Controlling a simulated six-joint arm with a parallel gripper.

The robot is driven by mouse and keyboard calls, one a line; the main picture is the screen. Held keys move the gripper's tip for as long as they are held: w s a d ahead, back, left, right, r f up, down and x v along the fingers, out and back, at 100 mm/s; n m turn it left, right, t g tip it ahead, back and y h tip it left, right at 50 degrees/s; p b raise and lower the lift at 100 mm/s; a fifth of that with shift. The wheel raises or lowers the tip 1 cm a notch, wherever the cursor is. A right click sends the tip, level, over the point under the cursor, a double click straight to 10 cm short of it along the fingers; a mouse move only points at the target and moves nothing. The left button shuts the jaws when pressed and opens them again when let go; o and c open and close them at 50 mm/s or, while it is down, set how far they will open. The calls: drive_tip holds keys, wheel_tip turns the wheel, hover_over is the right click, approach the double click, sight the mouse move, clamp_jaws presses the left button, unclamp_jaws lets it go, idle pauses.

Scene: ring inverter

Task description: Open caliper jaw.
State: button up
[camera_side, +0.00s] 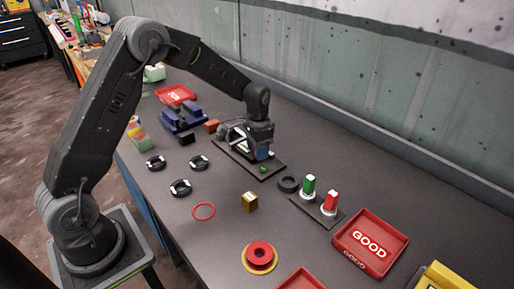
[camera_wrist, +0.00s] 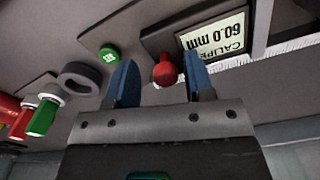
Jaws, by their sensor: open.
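The caliper lies on a dark plate (camera_side: 270,163) on the table, partly hidden by my arm in the side view. In the wrist view the caliper's display (camera_wrist: 215,38) reads 60.0 mm, upside down, beside a pale ruler scale (camera_wrist: 285,48). A round red knob (camera_wrist: 165,70) stands at the display's edge. A green button (camera_wrist: 109,54) sits to its left; it also shows in the side view (camera_side: 263,169). My gripper (camera_wrist: 159,65) is open, its two blue fingers on either side of the red knob, with gaps visible. My gripper (camera_side: 262,153) is low over the plate in the side view.
A dark ring (camera_side: 288,184) lies near the plate, by a stand with a green post (camera_side: 308,186) and a red post (camera_side: 330,202). A red GOOD tray (camera_side: 405,241) is at right. Several dark rings lie at left; a blue fixture (camera_side: 183,118) stands behind.

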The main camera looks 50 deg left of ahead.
wheel_tip(320, 180, up, 14)
idle(0.6)
drive_tip(key=s+d+r+t, duration=0.1)
drive_tip(key=s+d+r, duration=0.2)
drive_tip(key=s+r, duration=0.35)
drive_tip(key=s+d+n+t, duration=0.1)
drive_tip(key=s+d+t, duration=0.1)
drive_tip(key=s, duration=0.8)
drive_tip(key=s+d+n+t, duration=0.2)
drive_tip(key=s+d, duration=0.1)
drive_tip(key=s, duration=0.8)
drive_tip(key=shift+d+t, duration=0.25)
drive_tip(key=shift+t, duration=0.05)
